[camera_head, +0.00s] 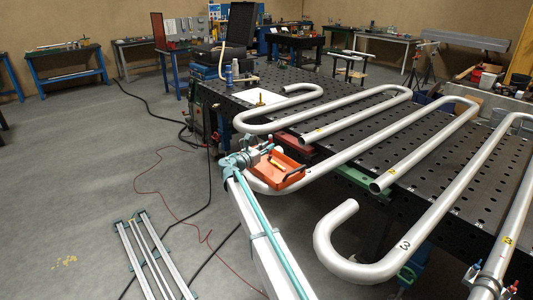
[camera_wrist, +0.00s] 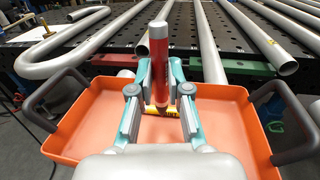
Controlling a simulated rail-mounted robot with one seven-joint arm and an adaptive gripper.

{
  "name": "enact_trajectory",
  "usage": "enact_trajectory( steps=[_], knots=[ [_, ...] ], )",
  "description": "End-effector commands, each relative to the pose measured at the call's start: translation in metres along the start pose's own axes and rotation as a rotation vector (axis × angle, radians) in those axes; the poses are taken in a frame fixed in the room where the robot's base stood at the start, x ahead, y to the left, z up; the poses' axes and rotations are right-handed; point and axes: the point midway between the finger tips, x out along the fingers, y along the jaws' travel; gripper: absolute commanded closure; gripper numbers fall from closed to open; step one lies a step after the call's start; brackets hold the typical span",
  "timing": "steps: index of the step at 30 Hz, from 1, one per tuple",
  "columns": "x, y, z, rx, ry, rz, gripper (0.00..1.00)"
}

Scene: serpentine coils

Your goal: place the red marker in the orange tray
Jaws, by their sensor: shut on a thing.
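The red marker (camera_wrist: 159,80), with a grey end on top, stands upright between the fingers of my gripper (camera_wrist: 159,88) in the wrist view. The fingers are shut on its red body. The orange tray (camera_wrist: 80,118) lies behind and below the fingers, with a dark handle at each side. In the head view the orange tray (camera_head: 290,181) sits at the near edge of the table, and my gripper (camera_head: 262,152) is at its left side. Whether the marker's lower end touches the tray floor is hidden.
A yellow item (camera_wrist: 160,111) lies in the tray behind the fingers. Silver serpentine pipes (camera_head: 340,151) lie across the dark perforated table (camera_head: 460,209), close beyond the tray. Green (camera_wrist: 250,70) and red blocks line the table edge. Open floor lies left of the table.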

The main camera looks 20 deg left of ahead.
Motion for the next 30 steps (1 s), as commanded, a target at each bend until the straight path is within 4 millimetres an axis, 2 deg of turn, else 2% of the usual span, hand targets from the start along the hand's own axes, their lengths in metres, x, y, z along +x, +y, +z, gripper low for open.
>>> enact_trajectory(
  steps=[5, 13, 25, 26, 30],
  knots=[
    [0.005, 0.008, -0.009, -0.002, 0.000, 0.000, 1.00],
    [0.005, 0.007, -0.039, -0.001, 0.000, 0.000, 1.00],
    [0.005, 0.007, -0.045, 0.000, 0.000, 0.000, 1.00],
    [0.005, 0.007, -0.044, 0.000, 0.000, 0.000, 0.79],
    [0.005, 0.007, -0.044, 0.000, 0.000, 0.000, 0.59]
  ],
)
